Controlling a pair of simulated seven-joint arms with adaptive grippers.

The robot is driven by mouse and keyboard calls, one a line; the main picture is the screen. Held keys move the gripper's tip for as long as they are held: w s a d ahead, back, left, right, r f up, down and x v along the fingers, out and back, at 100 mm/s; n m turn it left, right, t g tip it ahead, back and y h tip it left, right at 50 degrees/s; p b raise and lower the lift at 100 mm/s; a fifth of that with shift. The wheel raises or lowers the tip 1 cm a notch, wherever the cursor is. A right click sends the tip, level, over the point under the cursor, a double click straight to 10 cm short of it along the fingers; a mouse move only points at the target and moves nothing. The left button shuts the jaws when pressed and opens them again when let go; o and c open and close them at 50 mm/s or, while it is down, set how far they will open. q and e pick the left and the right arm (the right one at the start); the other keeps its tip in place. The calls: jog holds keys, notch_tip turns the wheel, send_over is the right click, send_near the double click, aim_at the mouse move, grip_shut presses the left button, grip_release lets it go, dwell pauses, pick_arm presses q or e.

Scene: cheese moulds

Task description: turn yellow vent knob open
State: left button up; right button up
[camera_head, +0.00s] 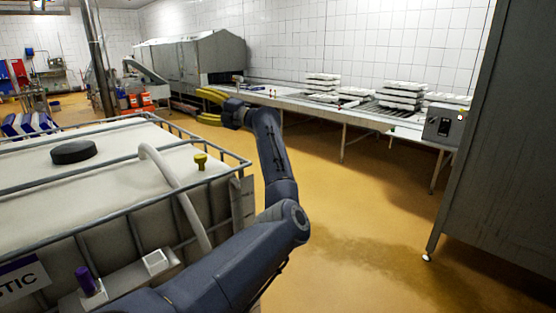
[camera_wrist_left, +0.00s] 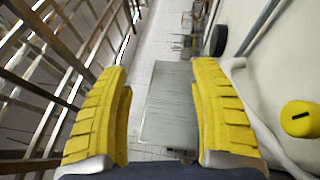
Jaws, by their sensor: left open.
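The yellow vent knob (camera_head: 200,160) stands upright on top of the white caged tank (camera_head: 110,190), near its right edge. In the left wrist view the knob (camera_wrist_left: 300,119) is at the right edge, with a dark slot on its face, outside the fingers. My left gripper (camera_head: 204,106) has yellow fingers and is open and empty. In the head view it appears above and beyond the knob, apart from it. In the wrist view its fingers (camera_wrist_left: 161,75) are spread, with nothing between them. My right gripper is not in view.
A white hose (camera_head: 175,190) curves over the tank beside the knob. A black lid (camera_head: 73,152) and metal cage bars (camera_head: 195,136) are nearby. A purple-capped fitting (camera_head: 87,280) is at the near side. A long bench (camera_head: 300,104) with stacked white moulds lies beyond open yellow floor.

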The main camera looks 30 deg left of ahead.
pick_arm(q)
jog(key=w+d+f+m+t+y, duration=0.4)
jog(key=w+d+f+m+t, duration=0.3)
jog(key=w+m+t, duration=0.4)
jog(key=w+d+f+m+t+h, duration=0.4)
jog(key=d+f+m+t, duration=0.1)
jog(key=f, duration=0.3)
jog(key=w+d+f+m+t+h, duration=0.4)
jog(key=w+d+f+m+t, duration=0.1)
jog(key=f+m, duration=0.3)
jog(key=shift+w+t, duration=0.2)
jog(key=shift+t, duration=0.1)
jog(key=shift+d+f, duration=0.1)
